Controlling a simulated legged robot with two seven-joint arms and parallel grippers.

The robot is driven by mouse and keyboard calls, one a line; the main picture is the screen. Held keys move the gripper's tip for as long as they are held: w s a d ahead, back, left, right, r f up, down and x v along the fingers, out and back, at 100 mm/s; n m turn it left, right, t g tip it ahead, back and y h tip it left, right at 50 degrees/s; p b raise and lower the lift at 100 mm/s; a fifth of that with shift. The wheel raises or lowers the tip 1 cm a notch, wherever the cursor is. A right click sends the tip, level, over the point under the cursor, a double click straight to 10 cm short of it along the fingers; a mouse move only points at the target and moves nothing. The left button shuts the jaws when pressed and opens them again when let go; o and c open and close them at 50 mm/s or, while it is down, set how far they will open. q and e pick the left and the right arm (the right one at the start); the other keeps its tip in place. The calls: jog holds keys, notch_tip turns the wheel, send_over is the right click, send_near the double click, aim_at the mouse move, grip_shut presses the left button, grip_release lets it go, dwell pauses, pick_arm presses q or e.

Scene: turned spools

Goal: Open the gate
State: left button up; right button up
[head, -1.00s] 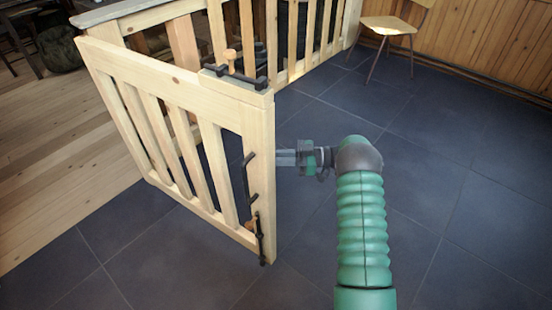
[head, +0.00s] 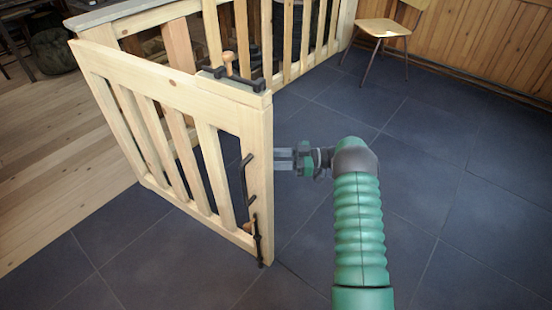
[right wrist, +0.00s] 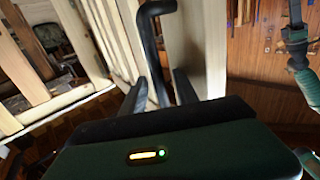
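The pale wooden gate (head: 176,92) stands at an angle in the head view, its right end post (head: 260,150) apart from the railing behind. A black bar handle (head: 246,180) is on its near face. A black latch with a wooden knob (head: 229,65) sits on top, and a black bolt (head: 257,240) low down. My right gripper (head: 284,158) is just right of the end post. In the right wrist view a bent black bar (right wrist: 152,42) runs between its fingers (right wrist: 160,88), with narrow gaps beside it. My left gripper is out of the head view.
A slatted wooden railing (head: 290,40) runs behind the gate. A wooden chair (head: 384,27) stands at the back right by the panelled wall. The dark tiled floor (head: 440,170) to the right is clear.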

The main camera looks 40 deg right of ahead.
jog(key=p+v, duration=0.2)
jog(key=v, duration=1.4)
jog(key=shift+s+d+p, duration=0.15)
jog(key=shift+d+p, duration=0.25)
jog(key=shift+f, duration=0.1)
